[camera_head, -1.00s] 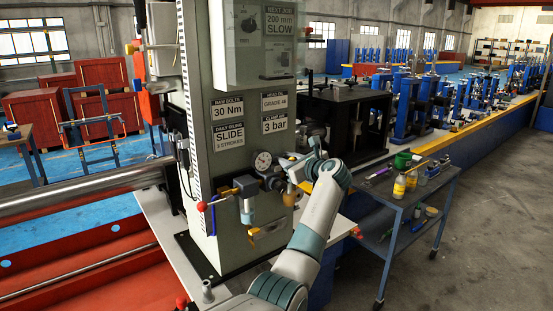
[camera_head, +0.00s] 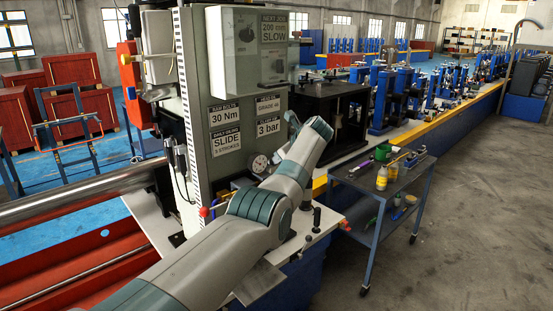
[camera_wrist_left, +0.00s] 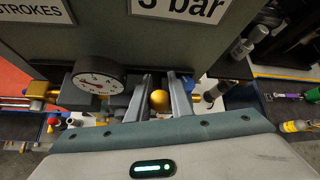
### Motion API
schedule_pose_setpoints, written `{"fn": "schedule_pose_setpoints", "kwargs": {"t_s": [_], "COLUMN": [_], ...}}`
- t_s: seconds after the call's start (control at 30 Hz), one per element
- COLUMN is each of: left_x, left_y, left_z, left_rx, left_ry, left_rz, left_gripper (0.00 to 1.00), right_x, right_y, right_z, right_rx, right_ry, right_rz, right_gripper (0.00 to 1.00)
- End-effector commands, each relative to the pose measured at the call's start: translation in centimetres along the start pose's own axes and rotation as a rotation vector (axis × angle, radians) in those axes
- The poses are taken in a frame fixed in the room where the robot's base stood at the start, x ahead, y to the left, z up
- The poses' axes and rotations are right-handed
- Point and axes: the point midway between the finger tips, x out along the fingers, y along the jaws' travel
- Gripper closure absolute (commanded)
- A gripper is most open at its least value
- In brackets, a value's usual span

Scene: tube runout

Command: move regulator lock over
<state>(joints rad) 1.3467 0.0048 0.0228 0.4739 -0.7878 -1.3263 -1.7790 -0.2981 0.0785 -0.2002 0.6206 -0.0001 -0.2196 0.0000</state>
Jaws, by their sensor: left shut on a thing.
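The clamp air regulator sits on the front of the grey machine column. Its round gauge (camera_head: 259,163) shows just left of my left forearm, and again in the left wrist view (camera_wrist_left: 100,77). In that view my left gripper (camera_wrist_left: 161,86) is right of the gauge, its two fingers on either side of a round yellow knob (camera_wrist_left: 159,100). The fingers are shut on this knob, which appears to be the regulator's lock. In the head view my forearm hides the knob, the fingertips and most of the regulator. My right gripper is not in view.
The grey column (camera_head: 215,80) carries signs, including "3 bar" (camera_head: 268,127) just above the regulator. A red-tipped lever (camera_head: 204,212) sticks out left of the gauge. A blue tool cart (camera_head: 372,185) stands to the right, with bottles on it. Floor beyond the cart is clear.

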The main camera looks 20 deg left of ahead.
Motion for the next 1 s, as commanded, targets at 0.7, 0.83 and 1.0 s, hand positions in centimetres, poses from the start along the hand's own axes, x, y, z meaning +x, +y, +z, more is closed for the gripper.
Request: {"fn": "schedule_pose_setpoints", "kwargs": {"t_s": [0.7, 0.83, 1.0], "left_x": [0.2, 0.3, 0.3], "left_y": [0.1, 0.2, 0.2], "left_z": [0.0, -0.1, -0.1], "left_rx": [-0.011, -0.012, -0.013], "left_ry": [0.117, 0.125, 0.129], "left_rz": [0.031, 0.033, 0.034], "left_gripper": [1.00, 1.00, 1.00], "right_x": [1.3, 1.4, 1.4], "right_y": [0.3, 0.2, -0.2], "right_z": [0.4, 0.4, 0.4], "right_rx": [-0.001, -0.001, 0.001], "right_ry": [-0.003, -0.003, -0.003], "right_rz": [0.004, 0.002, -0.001], "right_gripper": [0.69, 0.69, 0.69]}}
